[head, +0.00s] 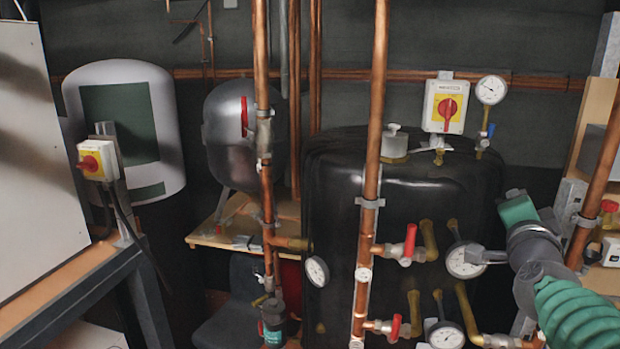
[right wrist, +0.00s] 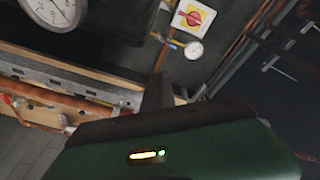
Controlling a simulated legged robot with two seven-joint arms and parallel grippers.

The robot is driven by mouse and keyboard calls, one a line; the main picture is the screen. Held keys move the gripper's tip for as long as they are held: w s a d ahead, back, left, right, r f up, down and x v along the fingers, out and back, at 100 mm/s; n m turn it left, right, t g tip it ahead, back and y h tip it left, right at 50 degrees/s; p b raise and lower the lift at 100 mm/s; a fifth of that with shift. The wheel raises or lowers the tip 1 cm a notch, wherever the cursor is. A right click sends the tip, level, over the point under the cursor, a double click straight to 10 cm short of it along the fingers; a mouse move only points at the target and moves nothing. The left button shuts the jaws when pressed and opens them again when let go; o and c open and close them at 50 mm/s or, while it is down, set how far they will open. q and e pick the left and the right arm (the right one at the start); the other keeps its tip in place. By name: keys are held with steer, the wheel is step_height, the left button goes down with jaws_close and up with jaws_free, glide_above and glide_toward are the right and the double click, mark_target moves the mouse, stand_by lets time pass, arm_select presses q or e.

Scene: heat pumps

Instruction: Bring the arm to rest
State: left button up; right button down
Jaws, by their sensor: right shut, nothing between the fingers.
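My right arm comes in from the lower right of the head view, with a green ribbed sleeve and grey joints. My right gripper (head: 514,194) is at its far end, beyond a green housing, beside the right edge of the black tank (head: 340,200). Its fingers are small and partly hidden there. In the right wrist view the dark fingers (right wrist: 157,92) stick up past the green housing, together and with nothing held. My left gripper is not in view.
A gauge (head: 465,260) is close to the left of my right arm. A copper pipe (head: 600,190) stands to its right. A red-and-yellow switch (head: 446,107) and another gauge (head: 491,90) are above the tank. Red-handled valves (head: 409,243) line the front pipe.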

steer(key=s+a+f+n+g+y+b, duration=0.1)
steer(key=a+f+n+g+y, duration=0.2)
steer(key=f, duration=0.7)
steer(key=s+a+f+n+g+y+b, duration=0.1)
steer(key=s+a+f+n+y, duration=0.15)
steer(key=a+f, duration=0.6)
steer(key=s+a+f+n+g+y+b, duration=0.15)
steer(key=f+n, duration=0.25)
steer(key=f, duration=0.8)
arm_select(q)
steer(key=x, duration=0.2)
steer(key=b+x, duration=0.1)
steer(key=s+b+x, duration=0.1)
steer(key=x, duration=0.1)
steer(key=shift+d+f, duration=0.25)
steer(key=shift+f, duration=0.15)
arm_select(e)
steer(key=s+a+f+n+g, duration=0.2)
steer(key=s+f+n+g, duration=0.1)
steer(key=s+f, duration=0.7)
steer(key=s+a+f+n+g, duration=0.2)
steer(key=s+f+g, duration=0.3)
steer(key=s+f, duration=0.4)
step_height(320, 180, down, 3)
steer(key=shift+s+a+f+n+g+y, duration=0.2)
steer(key=shift+s+n+g+y, duration=0.2)
steer(key=shift+n, duration=0.45)
